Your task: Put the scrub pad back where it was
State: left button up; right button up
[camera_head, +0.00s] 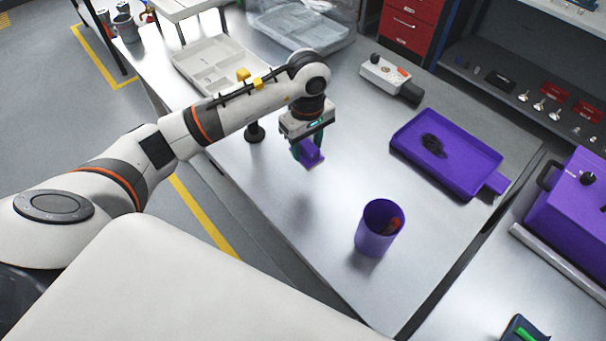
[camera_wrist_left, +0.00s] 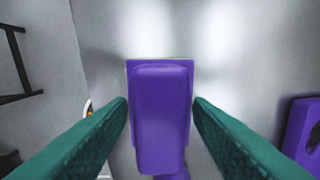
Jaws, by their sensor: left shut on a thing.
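The purple scrub pad (camera_head: 314,157) is held at the end of my left arm, above the metal table in the head view. In the left wrist view the scrub pad (camera_wrist_left: 160,115) is a purple block with a raised, rounded grip, between the two teal fingers. My left gripper (camera_head: 306,150) is shut on it; in the wrist view the gripper (camera_wrist_left: 161,103) has a finger on each side of the pad. A soft shadow below suggests that the pad is clear of the table. My right gripper is not in view.
A purple tray (camera_head: 411,157) with a dark clump stands right of the pad. A purple cup (camera_head: 368,238) with something reddish inside stands nearer. A divided pale tray (camera_head: 199,72), a clear bin (camera_head: 330,36) and a grey-white device (camera_head: 385,74) lie behind. The table's middle is bare.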

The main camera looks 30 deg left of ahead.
pick_arm(q)
jog(key=shift+a+f+n, duration=0.15)
jog(key=shift+f+n, duration=0.35)
notch_tip(320, 180, down, 5)
jog(key=shift+w+a+f+p, duration=0.1)
jog(key=shift+w+f+p, duration=0.1)
jog(key=shift+p, duration=0.75)
notch_tip(320, 180, down, 4)
jog(key=shift+s+r+p, duration=0.1)
jog(key=shift+p, duration=0.4)
jog(key=shift+f, duration=0.25)
jog(key=shift+f+b, duration=0.2)
jog(key=shift+b, duration=0.1)
jog(key=o, duration=1)
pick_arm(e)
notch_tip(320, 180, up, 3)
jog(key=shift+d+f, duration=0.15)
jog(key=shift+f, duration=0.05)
pick_arm(q)
jog(key=shift+r, duration=0.1)
